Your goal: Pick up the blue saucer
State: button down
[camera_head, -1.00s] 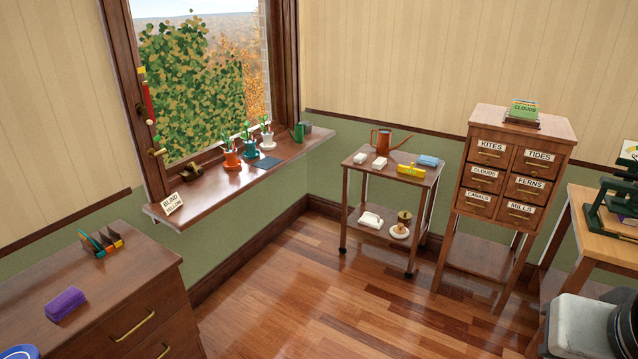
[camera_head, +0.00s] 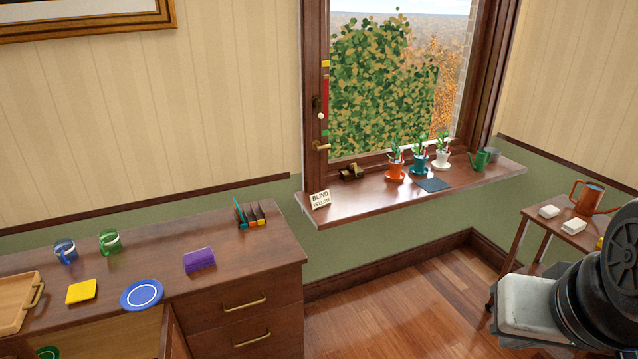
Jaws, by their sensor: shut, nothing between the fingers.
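A blue saucer (camera_head: 142,294) with a white ring lies flat on top of the brown wooden desk at the lower left. It is fully visible, with nothing on it. A small saucer under the teal pot (camera_head: 420,158) on the window sill looks teal rather than plain blue. Part of my arm shows at the lower right, far from the desk. My gripper's fingers are not in the picture.
Around the saucer on the desk (camera_head: 225,268) are a yellow square (camera_head: 81,291), a purple block (camera_head: 199,259), blue (camera_head: 65,250) and green (camera_head: 110,241) mugs and a wooden tray (camera_head: 36,297). A file rack (camera_head: 250,214) stands farther back. Floor (camera_head: 400,300) is clear right of the desk.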

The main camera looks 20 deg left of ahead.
aim_at(141, 296)
jog(key=i+j+u, duration=0.15)
jog(key=i+u, duration=0.25)
jog(key=i+j+u, duration=0.1)
jog(key=i+u, duration=0.15)
jog(key=u, duration=0.2)
jog(key=i+u, duration=0.4)
jog(key=i+z, duration=0.1)
jog(key=i, duration=0.05)
